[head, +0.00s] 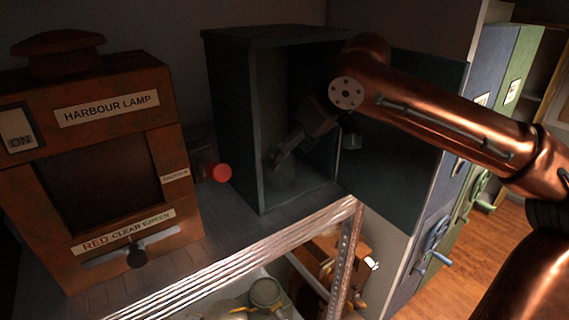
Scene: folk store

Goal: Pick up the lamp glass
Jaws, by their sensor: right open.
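The copper-coloured right arm comes in from the right. My right gripper (281,163) is inside a dark open cabinet (230,110), tilted down and to the left, with its fingers apart. A faint, dim greenish shape (284,184) lies on the cabinet floor just below the fingers. It may be the lamp glass, but it is too dark to be sure or to tell whether the fingers touch it. My left gripper is not in view.
A rusty orange box labelled HARBOUR LAMP (110,75) stands left, with a lever at its front. A red knob (220,172) sits between it and the cabinet. The cabinet door (400,160) hangs open to the right. A metal shelf frame (250,255) crosses the foreground.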

